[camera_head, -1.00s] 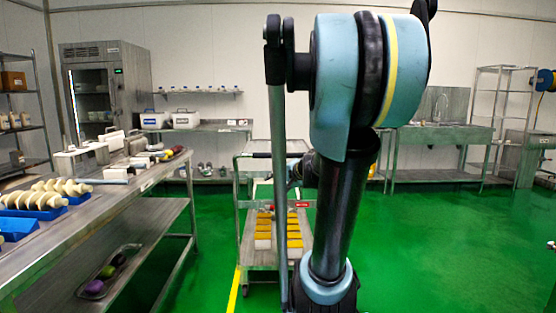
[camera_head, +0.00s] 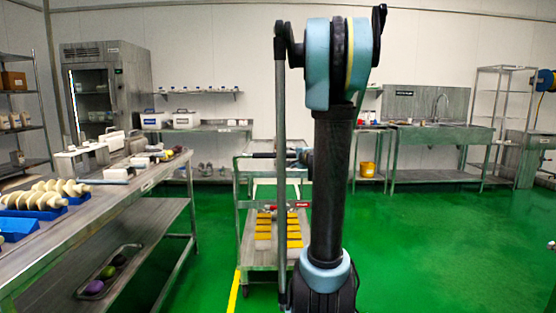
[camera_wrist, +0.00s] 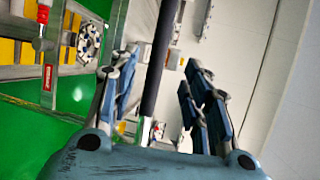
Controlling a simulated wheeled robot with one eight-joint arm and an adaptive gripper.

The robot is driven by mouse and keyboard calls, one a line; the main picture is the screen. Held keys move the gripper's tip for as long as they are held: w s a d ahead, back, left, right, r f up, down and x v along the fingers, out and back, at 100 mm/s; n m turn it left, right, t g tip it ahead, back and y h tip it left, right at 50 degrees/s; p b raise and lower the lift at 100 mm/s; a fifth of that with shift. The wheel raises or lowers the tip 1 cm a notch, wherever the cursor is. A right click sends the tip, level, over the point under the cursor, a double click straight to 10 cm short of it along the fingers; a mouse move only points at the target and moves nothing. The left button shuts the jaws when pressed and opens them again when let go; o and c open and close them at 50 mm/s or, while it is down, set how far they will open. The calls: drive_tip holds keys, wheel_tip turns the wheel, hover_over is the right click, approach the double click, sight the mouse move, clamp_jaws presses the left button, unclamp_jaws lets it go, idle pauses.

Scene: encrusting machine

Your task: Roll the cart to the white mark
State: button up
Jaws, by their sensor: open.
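The cart (camera_head: 243,205) is a metal trolley ahead of me, left of my arm in the head view. Its dark push handle (camera_head: 262,155) runs across its top. Several yellow-topped blocks (camera_head: 265,228) stand on its lower shelf. My gripper (camera_wrist: 165,88) is open in the wrist view, its fingers on either side of a dark bar (camera_wrist: 163,50) that looks like the handle. I cannot tell whether they touch it. In the head view my arm hides most of the gripper. I see no white mark on the visible floor.
A long steel table (camera_head: 150,190) with trays stands close on the cart's left. A yellow floor line (camera_head: 234,290) runs beside the cart. A sink bench (camera_head: 440,135) and a yellow bucket (camera_head: 367,169) are at the back. The green floor (camera_head: 450,240) at right is clear.

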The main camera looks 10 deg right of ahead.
sight(280, 156)
drive_tip(key=x, duration=1.3)
drive_tip(key=shift+w, duration=0.35)
drive_tip(key=shift+c, duration=0.6)
clamp_jaws()
